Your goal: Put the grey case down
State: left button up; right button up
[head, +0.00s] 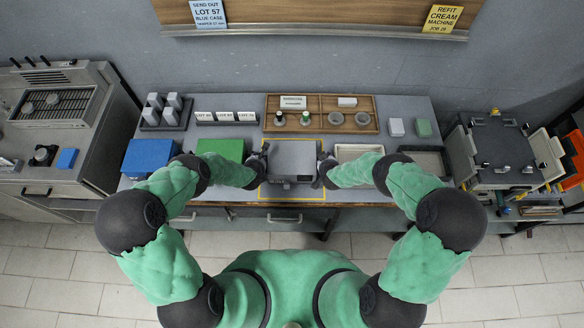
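The grey case (291,157) is between my two grippers, over a yellow-outlined area (292,193) at the front middle of the bench. It looks level, with its front face toward me. My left gripper (261,165) is at the case's left side and my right gripper (322,166) is at its right side. Both look close against the case, but the fingers are dark and small, so their grip is unclear. The underside of the case is hidden, so I cannot tell whether it touches the bench.
A blue case (148,154) and a green case (221,149) stand left on the bench. A pale tray (358,149) and a dark-framed tray (428,162) lie right. A wooden tray (350,103) with small parts is behind. A cart (500,150) stands at right.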

pick_arm(q)
jog(key=shift+s+d, duration=0.1)
pick_arm(e)
jog(key=shift+a, duration=0.1)
pick_arm(q)
jog(key=v, duration=1.1)
jog(key=shift+s+r, duration=0.25)
jog(key=shift+r, duration=0.05)
pick_arm(e)
jog(key=o, duration=0.9)
jog(key=shift+v, duration=6)
pick_arm(q)
jog(key=shift+r, duration=0.15)
pick_arm(e)
jog(key=shift+r, duration=0.1)
pick_arm(q)
jog(key=shift+r+p, duration=0.6)
jog(key=shift+r, duration=0.2)
pick_arm(e)
jog(key=shift+r, duration=0.55)
